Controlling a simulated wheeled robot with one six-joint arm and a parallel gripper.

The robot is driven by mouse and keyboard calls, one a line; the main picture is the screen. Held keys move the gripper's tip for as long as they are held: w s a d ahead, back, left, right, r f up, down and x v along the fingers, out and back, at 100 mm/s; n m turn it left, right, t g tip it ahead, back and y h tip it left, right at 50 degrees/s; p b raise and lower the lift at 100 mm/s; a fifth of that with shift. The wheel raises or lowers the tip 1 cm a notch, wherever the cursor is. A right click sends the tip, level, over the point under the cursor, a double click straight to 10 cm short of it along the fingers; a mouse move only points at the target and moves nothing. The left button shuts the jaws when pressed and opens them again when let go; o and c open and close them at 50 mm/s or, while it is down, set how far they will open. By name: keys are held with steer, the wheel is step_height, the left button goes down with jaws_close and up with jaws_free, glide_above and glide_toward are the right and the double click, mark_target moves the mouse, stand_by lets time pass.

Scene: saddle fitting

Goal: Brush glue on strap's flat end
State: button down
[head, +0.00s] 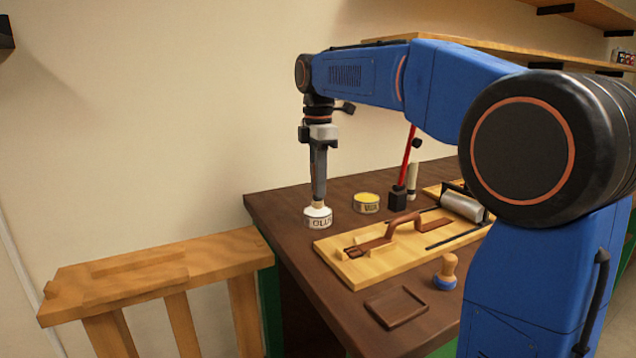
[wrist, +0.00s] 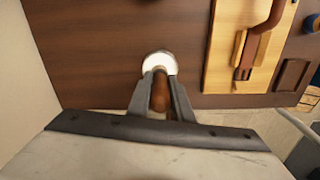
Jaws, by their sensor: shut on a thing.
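My gripper (head: 318,195) points straight down over the white glue pot (head: 318,217) at the bench's far left corner. It is shut on a brown-handled brush (wrist: 160,95), whose handle shows between the fingers in the wrist view. The brush's lower end is hidden, at or in the pot's mouth; I cannot tell how deep. The pot's white top (wrist: 159,62) shows just beyond the fingertips. The brown strap (head: 378,243) lies on a pale wooden board (head: 350,270), to the right of the gripper, with a raised loop and one end toward the left of the board.
A yellow-topped tin (head: 367,203) stands right of the pot. A blue-based knob tool (head: 446,271) and a brown tray (head: 396,308) sit in front. A wooden rack (head: 160,270) adjoins the left.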

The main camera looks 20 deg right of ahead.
steer(key=shift+f, duration=0.55)
stand_by(1.6)
steer(key=shift+r, duration=0.1)
steer(key=shift+r, duration=3.45)
